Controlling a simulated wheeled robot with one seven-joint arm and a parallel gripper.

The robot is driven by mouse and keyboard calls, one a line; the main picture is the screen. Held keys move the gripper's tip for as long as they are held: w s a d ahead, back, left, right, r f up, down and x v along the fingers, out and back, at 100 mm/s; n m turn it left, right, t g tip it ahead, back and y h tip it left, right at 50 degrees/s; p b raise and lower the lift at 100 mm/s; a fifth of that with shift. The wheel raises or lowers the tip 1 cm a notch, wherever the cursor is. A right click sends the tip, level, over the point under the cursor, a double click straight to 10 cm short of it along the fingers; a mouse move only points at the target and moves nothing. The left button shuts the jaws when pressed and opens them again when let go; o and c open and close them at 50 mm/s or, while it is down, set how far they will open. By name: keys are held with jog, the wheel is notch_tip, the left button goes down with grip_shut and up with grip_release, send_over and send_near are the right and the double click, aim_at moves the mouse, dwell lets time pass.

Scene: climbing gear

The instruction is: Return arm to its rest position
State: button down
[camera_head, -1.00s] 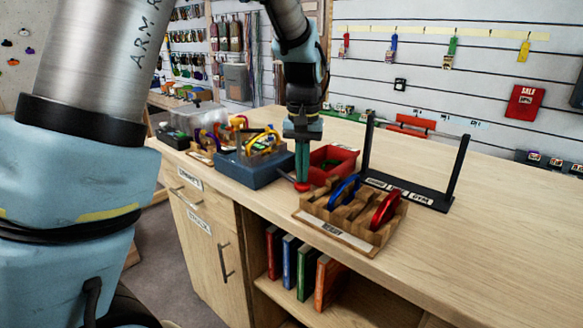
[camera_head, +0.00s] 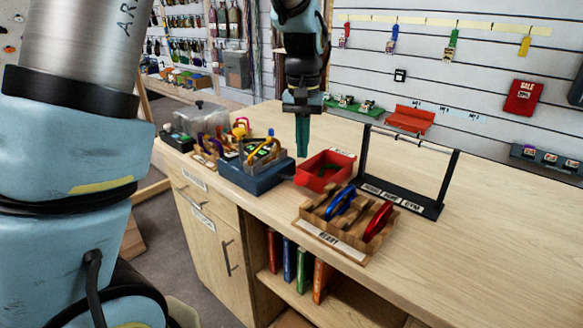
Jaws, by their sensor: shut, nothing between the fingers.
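My gripper (camera_head: 302,152) points down above the counter, behind the dark blue box and the red tray as I see it. Its green fingers are together with nothing between them. My arm (camera_head: 302,60) reaches down from the top of the view. The wooden counter (camera_head: 480,240) lies below it.
A wooden rack (camera_head: 318,222) holds a blue and a red carabiner. Near it are a red tray (camera_head: 338,163), a dark blue box (camera_head: 240,178) with gear, and a black bar stand (camera_head: 438,190). A red bench-like piece (camera_head: 410,119) is at the back. The right counter is clear.

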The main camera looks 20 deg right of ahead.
jog(key=shift+r, duration=0.2)
jog(key=s+a+f+n, duration=0.2)
jog(key=a, duration=1.3)
jog(key=s+a+f+n+t, duration=0.1)
jog(key=s+a+f+n, duration=0.1)
jog(key=a, duration=1.3)
jog(key=shift+f+n+t, duration=0.25)
jog(key=shift+n+t, duration=0.05)
jog(key=shift+n, duration=0.2)
jog(key=c, duration=1.6)
grip_release()
jog(key=shift+a, duration=0.1)
